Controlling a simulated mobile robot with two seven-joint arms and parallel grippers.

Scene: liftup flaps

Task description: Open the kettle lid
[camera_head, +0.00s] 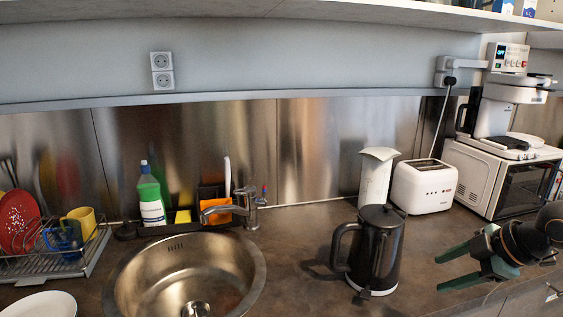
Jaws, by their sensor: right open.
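A dark kettle (376,255) stands upright on the brown counter, right of the sink. Its lid (383,214) looks shut on top, and its handle is on the left side. My right gripper (438,273) comes in from the right, with green fingers spread apart and pointing left toward the kettle. It is open and empty, a short gap to the right of the kettle body and below lid height. My left gripper is not in view.
A round steel sink (257,283) with a faucet (243,207) lies left of the kettle. Behind it stand a white container (375,178) and a white toaster (425,188). A microwave (497,178) with a coffee machine on top is at the right. A dish rack (85,261) is far left.

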